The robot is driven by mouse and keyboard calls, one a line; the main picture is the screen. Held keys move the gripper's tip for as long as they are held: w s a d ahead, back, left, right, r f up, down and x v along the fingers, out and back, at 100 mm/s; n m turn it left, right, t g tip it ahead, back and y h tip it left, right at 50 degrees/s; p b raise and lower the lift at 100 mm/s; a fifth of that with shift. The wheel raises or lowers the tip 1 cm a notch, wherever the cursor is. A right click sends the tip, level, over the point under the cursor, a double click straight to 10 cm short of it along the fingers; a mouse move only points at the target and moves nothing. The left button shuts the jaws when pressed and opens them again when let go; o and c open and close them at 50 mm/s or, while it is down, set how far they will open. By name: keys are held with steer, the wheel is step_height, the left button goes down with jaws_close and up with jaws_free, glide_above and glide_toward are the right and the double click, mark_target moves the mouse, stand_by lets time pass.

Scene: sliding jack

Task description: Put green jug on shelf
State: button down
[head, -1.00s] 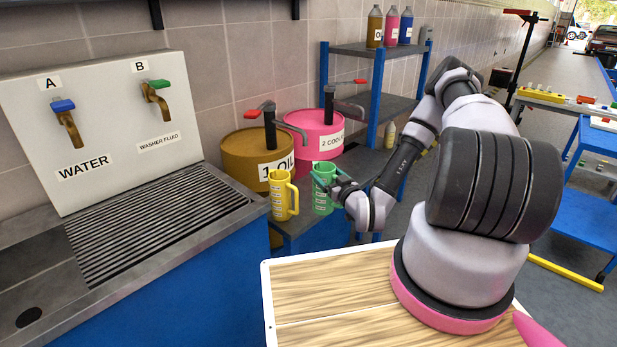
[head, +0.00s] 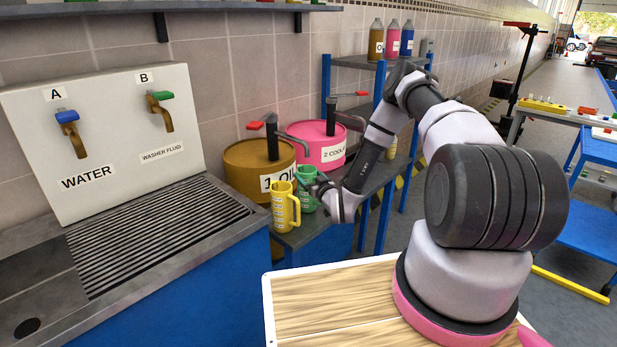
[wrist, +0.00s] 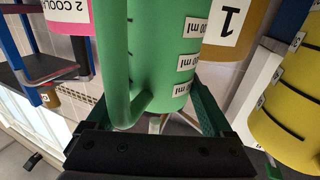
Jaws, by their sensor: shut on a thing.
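The green jug (head: 305,186) stands upright at the blue-fronted bench, just behind and right of the yellow jug (head: 284,207). My gripper (head: 318,188) reaches it from the right. In the wrist view, the green jug (wrist: 165,50) fills the middle between the fingers, with its handle toward the camera, and my gripper (wrist: 160,120) is shut on it. I cannot tell whether its base touches the surface. A blue-framed shelf unit (head: 372,62) with grey boards stands behind, right of the drums.
A brown oil drum (head: 240,165) and a pink coolant drum (head: 310,137) with pump handles stand behind the jugs. Several bottles (head: 392,40) stand on the shelf unit's top board. A sink with a drain grate (head: 150,235) lies left.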

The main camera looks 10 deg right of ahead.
steer(key=shift+f, duration=0.15)
jaws_free()
